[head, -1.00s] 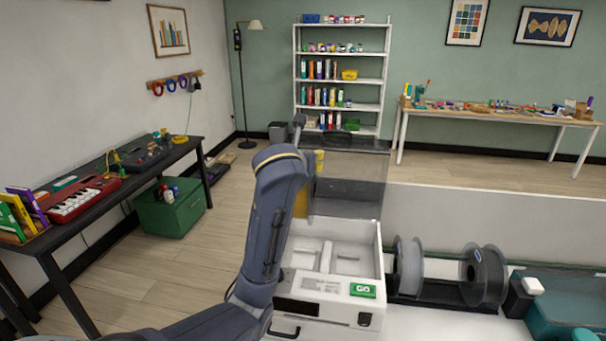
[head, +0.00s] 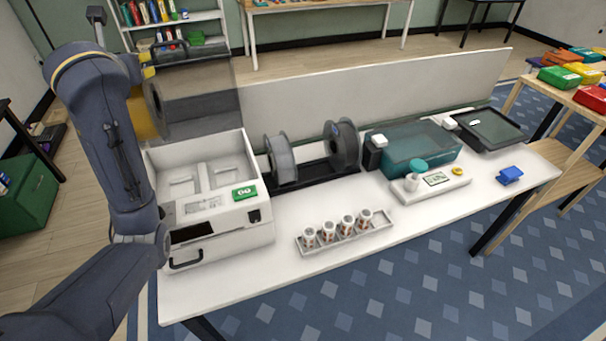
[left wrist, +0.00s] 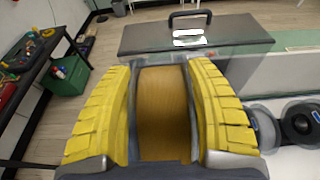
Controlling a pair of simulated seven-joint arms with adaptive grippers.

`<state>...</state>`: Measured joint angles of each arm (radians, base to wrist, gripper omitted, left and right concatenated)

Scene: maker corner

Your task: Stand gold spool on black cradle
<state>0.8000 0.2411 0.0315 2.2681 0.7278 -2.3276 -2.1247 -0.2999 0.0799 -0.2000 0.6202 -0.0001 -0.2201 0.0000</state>
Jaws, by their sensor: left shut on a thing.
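The gold spool (left wrist: 162,110) is gripped between the yellow-padded fingers of my left gripper (left wrist: 162,72) in the left wrist view, its gold winding facing the camera. In the head view my left gripper (head: 148,72) is raised over the left end of the table, and part of the gold spool (head: 141,118) shows behind my arm. The black cradle (head: 313,172) lies on the table to the right of the white machine. A light grey spool (head: 281,160) and a dark grey spool (head: 343,145) stand on it with a gap between them. My right gripper is not in view.
The white machine (head: 205,195) stands open, its dark see-through lid (head: 200,95) raised near my left gripper. A low pale partition (head: 390,85) runs behind the table. A teal box (head: 420,145) is right of the cradle; a tray of cups (head: 350,238) is in front.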

